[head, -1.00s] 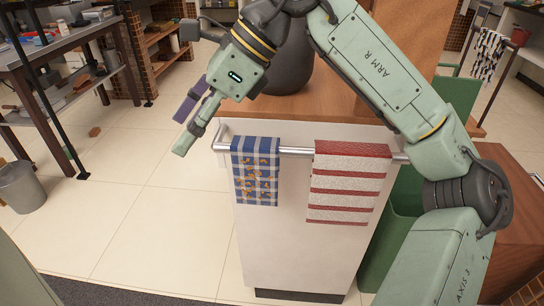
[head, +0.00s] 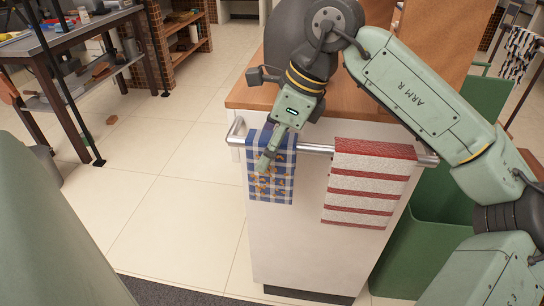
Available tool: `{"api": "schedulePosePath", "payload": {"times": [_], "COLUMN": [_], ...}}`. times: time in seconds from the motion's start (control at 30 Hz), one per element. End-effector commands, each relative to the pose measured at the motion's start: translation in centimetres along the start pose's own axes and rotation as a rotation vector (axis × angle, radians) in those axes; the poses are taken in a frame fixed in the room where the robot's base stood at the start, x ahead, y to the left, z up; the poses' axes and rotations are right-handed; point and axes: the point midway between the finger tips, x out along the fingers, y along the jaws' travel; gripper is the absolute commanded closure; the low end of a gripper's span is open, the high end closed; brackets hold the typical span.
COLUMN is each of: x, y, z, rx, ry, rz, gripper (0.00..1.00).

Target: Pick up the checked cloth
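The blue-and-white checked cloth (head: 284,183) with orange figures hangs over the left part of a metal rail on the white front of a wood-topped cabinet. My gripper (head: 265,163) points down in front of the cloth's upper left part and covers some of it. One finger shows against the cloth; the other finger is hard to make out. I cannot tell whether the gripper touches the cloth or has closed on it. The cloth still hangs flat over the rail.
A red-and-white striped cloth (head: 370,185) hangs on the same metal rail (head: 318,149), to the right. A green bin (head: 425,215) stands right of the cabinet. A black-and-white patterned cloth (head: 519,52) hangs at the far right.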

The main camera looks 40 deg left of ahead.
Motion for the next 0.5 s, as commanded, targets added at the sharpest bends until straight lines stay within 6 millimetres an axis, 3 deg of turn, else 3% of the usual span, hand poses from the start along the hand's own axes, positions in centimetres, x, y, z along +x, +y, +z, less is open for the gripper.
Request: {"api": "schedulePosePath", "payload": {"times": [0.2,0.4,0.5], "x": [2.1,2.2,2.2], "y": [0.0,0.0,0.0], "z": [0.1,0.1,0.0], "rx": [0.000,0.000,0.000], "ry": [-0.002,-0.001,-0.001], "rz": [0.001,0.000,0.000], "gripper": [0.42,0.42,0.47]}}
